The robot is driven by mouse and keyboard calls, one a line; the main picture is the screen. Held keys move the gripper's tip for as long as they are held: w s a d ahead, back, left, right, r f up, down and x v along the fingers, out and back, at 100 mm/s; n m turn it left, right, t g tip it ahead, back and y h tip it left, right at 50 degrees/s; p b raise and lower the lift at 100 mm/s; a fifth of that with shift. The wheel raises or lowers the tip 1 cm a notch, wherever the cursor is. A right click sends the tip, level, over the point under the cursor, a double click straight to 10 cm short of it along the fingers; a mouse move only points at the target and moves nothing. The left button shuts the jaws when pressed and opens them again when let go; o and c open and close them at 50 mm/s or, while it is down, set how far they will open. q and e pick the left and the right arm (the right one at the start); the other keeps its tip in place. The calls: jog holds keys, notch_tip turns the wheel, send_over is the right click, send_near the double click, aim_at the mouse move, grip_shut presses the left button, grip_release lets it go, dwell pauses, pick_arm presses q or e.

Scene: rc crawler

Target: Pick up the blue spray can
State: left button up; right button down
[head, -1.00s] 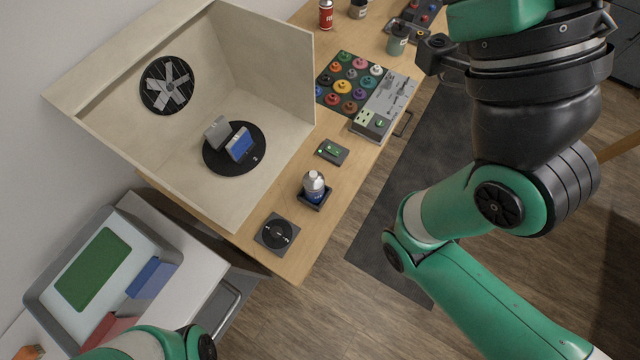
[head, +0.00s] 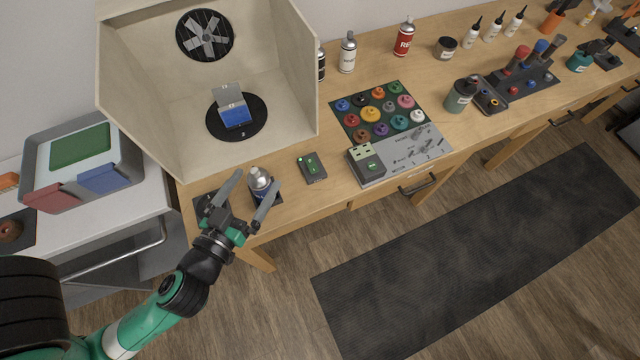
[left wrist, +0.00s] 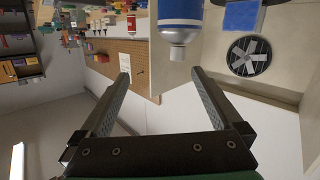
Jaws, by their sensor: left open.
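The blue spray can (head: 261,184), with a silver top, stands upright in a small dark holder near the front edge of the wooden bench. My left gripper (head: 258,179) is open and empty, its fingers reaching toward the can from the front, one on each side in the head view. In the left wrist view the can (left wrist: 180,20) appears upside down, beyond the open fingers (left wrist: 160,72) and toward the right finger. Whether a finger touches it I cannot tell. My right gripper is not in view.
An open spray booth (head: 160,130) with a black turntable (head: 252,128) stands behind the can. A dark device with green parts (head: 312,168) lies to its right. A white can (head: 347,55) and red can (head: 404,38) stand farther back. A paint mat (head: 352,110) lies right.

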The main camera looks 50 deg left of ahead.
aim_at(252, 188)
pick_arm(q)
jog(key=shift+m+g+h, duration=0.3)
jog(key=shift+m+g, duration=0.2)
jog(key=shift+g, duration=0.3)
jog(key=s+f, duration=0.4)
jog(key=f, duration=0.1)
jog(key=shift+s+a+b, duration=0.15)
jog(key=shift+s+b, duration=0.15)
jog(key=shift+s, duration=0.1)
jog(key=shift+w+a+f+b, duration=0.3)
jog(key=shift+w, duration=0.1)
jog(key=b+x, duration=0.1)
jog(key=x, duration=0.2)
jog(key=shift+w+b, duration=0.1)
jog(key=shift+b, duration=0.3)
jog(key=shift+w+a+p, duration=0.45)
jog(key=shift+w+p, duration=0.1)
jog(key=shift+w, duration=0.3)
jog(key=shift+f+p+x, duration=0.1)
jog(key=shift+p+x, duration=0.2)
jog(key=shift+x, duration=1.1)
jog(key=shift+f+p+x, duration=0.15)
jog(key=shift+p+x, duration=0.1)
jog(key=shift+x, duration=1.2)
jog(key=shift+d, duration=0.2)
grip_shut()
jog(key=shift+r, duration=0.1)
